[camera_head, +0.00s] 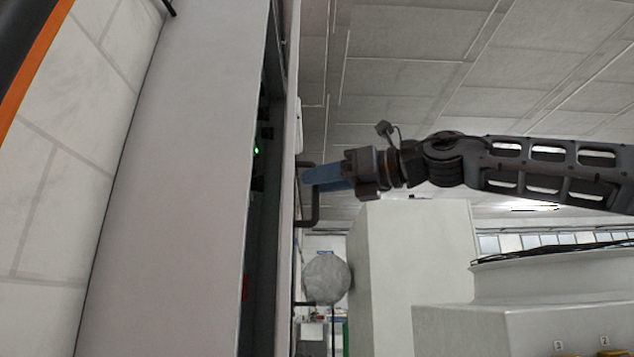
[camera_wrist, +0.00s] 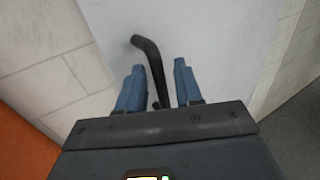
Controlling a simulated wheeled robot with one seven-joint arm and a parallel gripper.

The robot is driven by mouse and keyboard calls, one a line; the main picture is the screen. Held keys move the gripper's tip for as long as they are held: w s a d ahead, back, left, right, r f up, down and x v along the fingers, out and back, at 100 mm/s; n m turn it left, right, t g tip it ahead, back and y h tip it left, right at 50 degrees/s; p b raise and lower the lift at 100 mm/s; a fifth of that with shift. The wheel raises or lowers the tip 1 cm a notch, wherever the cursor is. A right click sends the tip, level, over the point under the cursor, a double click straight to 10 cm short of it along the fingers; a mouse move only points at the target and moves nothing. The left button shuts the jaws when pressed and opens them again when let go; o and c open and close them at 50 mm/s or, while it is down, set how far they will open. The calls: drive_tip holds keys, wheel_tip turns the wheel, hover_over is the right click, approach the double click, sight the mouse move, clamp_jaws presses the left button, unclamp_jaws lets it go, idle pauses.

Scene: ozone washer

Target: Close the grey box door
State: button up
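The grey box (camera_head: 180,190) fills the left part of the head view, with a dark interior and a green light showing along its right edge. Its door (camera_head: 289,190) appears nearly edge-on and stands slightly apart from the box. A dark bar handle (camera_head: 315,205) sticks out from the door's outer face. My gripper (camera_head: 308,176) reaches in from the right at the handle. In the wrist view the handle (camera_wrist: 152,62) passes between the two blue fingers of my gripper (camera_wrist: 157,85). The fingers are apart, with gaps beside the handle. The door face (camera_wrist: 215,40) lies just beyond.
A tiled wall (camera_head: 60,130) is at the far left, and an orange strip (camera_head: 35,62) crosses the upper left corner. A grey round object (camera_head: 326,278) and white cabinets (camera_head: 415,270) stand to the right, below my arm.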

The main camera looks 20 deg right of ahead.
drive_tip(key=b+v, duration=0.1)
drive_tip(key=v, duration=0.5)
drive_tip(key=shift+s+d, duration=0.15)
